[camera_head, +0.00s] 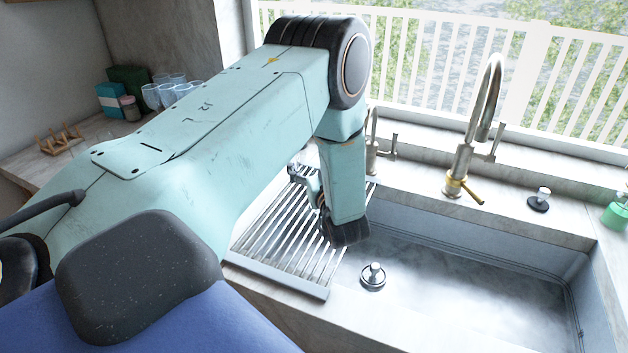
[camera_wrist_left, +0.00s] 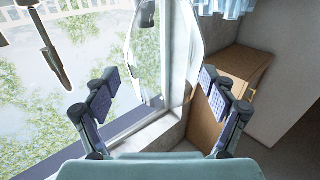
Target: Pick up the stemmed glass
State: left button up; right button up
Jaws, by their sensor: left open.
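A clear, curved glass shape (camera_wrist_left: 185,50), which looks like the stemmed glass, stands out in the left wrist view between and beyond the fingers. Its outline is faint against the window, and I cannot make out its stem or foot. My left gripper (camera_wrist_left: 158,80) is open, one padded finger on each side of the view, with nothing visibly clamped. In the head view my left gripper (camera_head: 312,188) is partly hidden behind my own arm, over the drying rack. I cannot pick out the stemmed glass in the head view. My right gripper is in neither view.
A slatted metal rack (camera_head: 285,245) lies left of the sink (camera_head: 470,300). A tall tap (camera_head: 465,160) and a small tap (camera_head: 373,150) stand behind. Several clear glasses (camera_head: 172,93) stand at the back left near a wooden rack (camera_head: 60,138). A green bottle (camera_head: 615,213) is far right.

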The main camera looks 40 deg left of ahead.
pick_arm(q)
jog(key=shift+s+a, duration=0.25)
jog(key=shift+a, duration=0.35)
jog(key=shift+w+d, duration=0.35)
jog(key=shift+d, duration=0.1)
jog(key=c, duration=0.6)
jog(key=shift+s+a, duration=0.35)
jog(key=c, duration=0.5)
jog(key=shift+w+d, duration=0.2)
jog(key=shift+d, duration=0.05)
jog(key=c, duration=0.5)
jog(key=shift+c, duration=0.8)
jog(key=shift+a, duration=0.1)
grip_shut()
